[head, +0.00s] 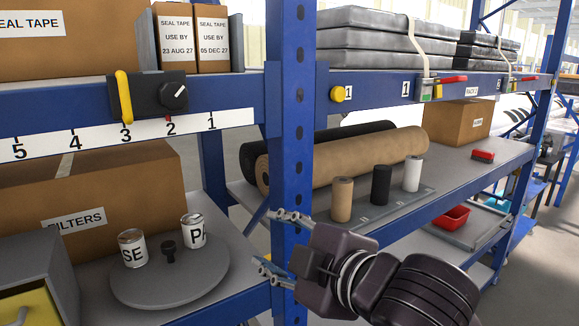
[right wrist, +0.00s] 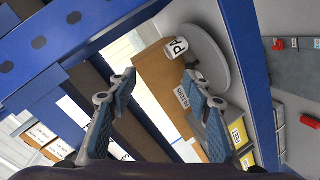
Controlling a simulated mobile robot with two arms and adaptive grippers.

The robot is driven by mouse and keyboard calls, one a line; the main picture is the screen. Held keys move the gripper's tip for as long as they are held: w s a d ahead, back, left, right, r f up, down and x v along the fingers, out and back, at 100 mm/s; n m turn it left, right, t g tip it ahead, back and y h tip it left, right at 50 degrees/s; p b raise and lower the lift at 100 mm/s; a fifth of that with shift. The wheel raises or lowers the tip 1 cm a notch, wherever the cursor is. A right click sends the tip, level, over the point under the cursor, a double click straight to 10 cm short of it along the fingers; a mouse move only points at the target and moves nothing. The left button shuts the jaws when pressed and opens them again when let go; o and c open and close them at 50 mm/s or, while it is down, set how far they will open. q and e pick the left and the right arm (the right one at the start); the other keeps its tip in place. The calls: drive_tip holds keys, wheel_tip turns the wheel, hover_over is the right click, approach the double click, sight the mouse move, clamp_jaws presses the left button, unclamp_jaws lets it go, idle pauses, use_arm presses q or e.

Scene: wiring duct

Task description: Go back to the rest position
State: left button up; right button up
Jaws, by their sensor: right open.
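My right gripper (head: 270,243) is open and empty in the head view. Its fingers point left, in front of the blue rack post (head: 290,150). In the right wrist view its two fingers (right wrist: 155,92) are spread apart with nothing between them. To their left in the head view is a round grey turntable (head: 170,285) with a black knob. Two labelled cans stand on it, one marked SE (head: 132,248) and one marked P (head: 193,230). The turntable (right wrist: 212,48) and the P can (right wrist: 178,47) also show in the right wrist view. My left gripper is not seen.
A FILTERS box (head: 110,195) stands behind the turntable. A black switch box with a yellow lever (head: 150,95) is on the blue beam above. Right of the post are rolls (head: 350,155) and three small cylinders (head: 380,185) on a shelf.

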drive_tip(key=s+d+f+m+g+h, duration=0.1)
drive_tip(key=s+d+f+m, duration=0.2)
drive_tip(key=f, duration=0.6)
drive_tip(key=d+f+m+g+h, duration=0.15)
drive_tip(key=d+f+m, duration=0.3)
drive_tip(key=f, duration=0.45)
drive_tip(key=s+d+f+m+g+h, duration=0.1)
drive_tip(key=s+d+f+m+h, duration=0.2)
drive_tip(key=f, duration=0.6)
drive_tip(key=s+d+f+m+g+h, duration=0.1)
drive_tip(key=s+d+f+m+g, duration=0.2)
drive_tip(key=s+d+f, duration=0.45)
drive_tip(key=s+d+f+m+g+h, duration=0.25)
drive_tip(key=s+d+f, duration=0.25)
drive_tip(key=s+f, duration=0.5)
wheel_tip(320, 180, down, 32)
drive_tip(key=s+g+y+b, duration=0.1)
drive_tip(key=s+b, duration=0.2)
drive_tip(key=b, duration=0.2)
drive_tip(key=s+d+f+g+b, duration=0.1)
drive_tip(key=s+d+f+b, duration=0.2)
drive_tip(key=s+f, duration=1.3)
wheel_tip(320, 180, down, 3)
drive_tip(key=shift+r+b, duration=0.2)
drive_tip(key=shift+b, duration=0.2)
